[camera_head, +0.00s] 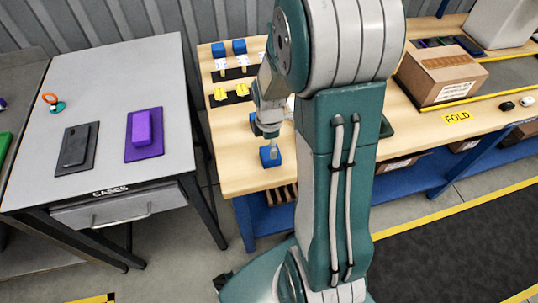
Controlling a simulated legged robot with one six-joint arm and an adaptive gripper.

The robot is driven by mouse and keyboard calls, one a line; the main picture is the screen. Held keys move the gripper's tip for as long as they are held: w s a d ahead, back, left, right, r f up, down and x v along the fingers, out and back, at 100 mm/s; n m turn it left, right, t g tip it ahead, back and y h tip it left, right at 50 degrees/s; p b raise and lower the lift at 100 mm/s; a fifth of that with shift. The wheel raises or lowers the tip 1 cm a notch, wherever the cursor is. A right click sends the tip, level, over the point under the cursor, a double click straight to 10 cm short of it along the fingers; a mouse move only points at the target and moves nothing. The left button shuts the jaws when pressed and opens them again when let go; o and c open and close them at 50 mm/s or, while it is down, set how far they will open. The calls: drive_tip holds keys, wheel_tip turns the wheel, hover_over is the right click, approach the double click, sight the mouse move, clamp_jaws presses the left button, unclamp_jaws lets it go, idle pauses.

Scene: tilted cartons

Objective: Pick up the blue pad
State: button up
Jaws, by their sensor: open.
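Several small blue pieces are on the wooden table. One blue pad (270,157) lies near the table's front edge, directly under my gripper (272,146). My gripper points down, with its jaws open, at or just above this pad; I cannot tell whether they touch it. Another blue piece (255,124) is partly hidden behind my gripper. Two more blue pieces, a left one (218,50) and a right one (239,46), stand at the table's back left. My upright arm hides the middle of the table.
Yellow pieces (236,91) sit on a dark strip behind my gripper. A cardboard carton (440,72) stands on the right, near a FOLD label (457,118). A grey table (100,100) on the left holds a purple block (143,130) and a dark case (76,148). A gap separates the tables.

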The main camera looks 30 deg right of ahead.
sight(269, 152)
drive_tip(key=f, duration=0.3)
drive_tip(key=shift+s+a, duration=0.1)
drive_tip(key=shift+a, duration=0.15)
drive_tip(key=shift+d+f, duration=0.2)
drive_tip(key=shift+f, duration=0.3)
drive_tip(key=c, duration=0.6)
drive_tip(key=shift+r, duration=0.2)
